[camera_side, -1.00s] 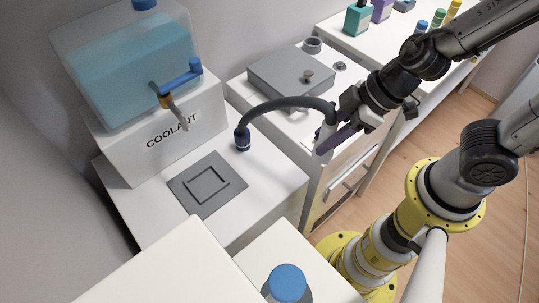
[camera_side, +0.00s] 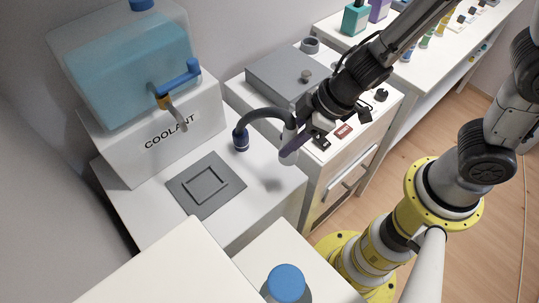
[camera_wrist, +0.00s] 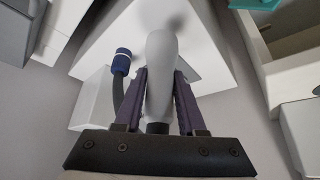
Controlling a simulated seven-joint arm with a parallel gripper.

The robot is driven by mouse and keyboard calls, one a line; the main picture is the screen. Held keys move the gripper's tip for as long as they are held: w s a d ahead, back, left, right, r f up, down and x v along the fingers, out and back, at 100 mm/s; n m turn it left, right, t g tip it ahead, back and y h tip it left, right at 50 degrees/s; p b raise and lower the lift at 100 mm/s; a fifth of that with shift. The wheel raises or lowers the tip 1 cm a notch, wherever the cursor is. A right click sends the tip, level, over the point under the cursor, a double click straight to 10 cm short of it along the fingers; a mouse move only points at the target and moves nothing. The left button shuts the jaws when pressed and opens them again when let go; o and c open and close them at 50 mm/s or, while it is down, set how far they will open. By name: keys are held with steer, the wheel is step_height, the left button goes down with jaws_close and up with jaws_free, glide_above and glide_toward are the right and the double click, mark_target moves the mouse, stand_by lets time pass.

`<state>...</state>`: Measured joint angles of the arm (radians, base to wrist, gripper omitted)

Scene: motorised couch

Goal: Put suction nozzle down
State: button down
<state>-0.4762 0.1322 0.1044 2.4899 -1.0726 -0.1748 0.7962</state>
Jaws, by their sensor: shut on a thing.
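The suction nozzle (camera_side: 289,147) is a light grey tube with a dark hose (camera_side: 262,113) running to a dark blue fitting (camera_side: 241,140) on the white cabinet top. My gripper (camera_side: 296,146) is shut on the nozzle and holds it above the right edge of that cabinet top. In the wrist view, the nozzle (camera_wrist: 160,75) stands between the two purple fingers of my gripper (camera_wrist: 160,85), and the blue fitting (camera_wrist: 122,62) is to its left. A soft shadow lies on the white surface beyond the nozzle tip.
A coolant tank (camera_side: 135,75) with a blue-handled tap (camera_side: 180,80) stands at the back left. A grey square plate (camera_side: 206,186) lies on the cabinet top. A grey box (camera_side: 290,75) and small parts are on the cabinet behind. A blue-capped bottle (camera_side: 287,283) stands in front.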

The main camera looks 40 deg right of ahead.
steer(key=x, duration=0.3)
steer(key=w+x, duration=0.1)
steer(key=x, duration=0.2)
steer(key=shift+w+a, duration=0.1)
steer(key=shift+w, duration=0.05)
steer(key=shift+w+f, duration=0.1)
steer(key=shift+f, duration=1.35)
steer(key=shift+f, duration=0.15)
steer(key=c, duration=0.5)
jaws_free()
steer(key=shift+v, duration=3.9)
